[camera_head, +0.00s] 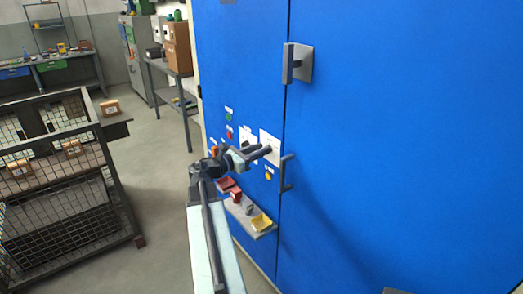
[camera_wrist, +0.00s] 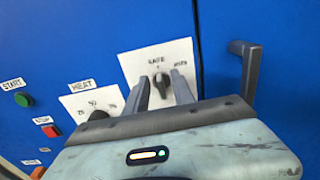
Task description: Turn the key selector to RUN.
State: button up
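The key selector (camera_wrist: 160,83) is a small dark knob on a white plate (camera_wrist: 136,62) on the blue cabinet door, seen in the wrist view. The plate reads SAFE at the top, with a smaller, unclear word at its right. The knob looks roughly upright, toward SAFE. My gripper (camera_wrist: 160,80) is open, its two grey fingers apart on either side of the knob in the picture. I cannot tell whether they touch it. In the head view my gripper (camera_head: 266,152) is at the white plate (camera_head: 266,136) and hides the knob.
A HEAT dial plate (camera_wrist: 82,103), a green START button (camera_wrist: 24,100) and a red STOP button (camera_wrist: 50,131) are at the left. A dark door handle (camera_wrist: 248,72) projects close at the right. A shelf (camera_head: 242,212) with small bins is below my gripper.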

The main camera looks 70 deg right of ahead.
jog(key=shift+s+d, duration=0.2)
jog(key=shift+d, duration=0.1)
jog(key=shift+c, duration=0.3)
grip_shut()
jog(key=shift+m, duration=0.4)
jog(key=m, duration=0.7)
jog(key=s+f+m, duration=0.1)
jog(key=m, duration=0.3)
jog(key=shift+a+b, duration=0.35)
jog(key=shift+m, duration=0.3)
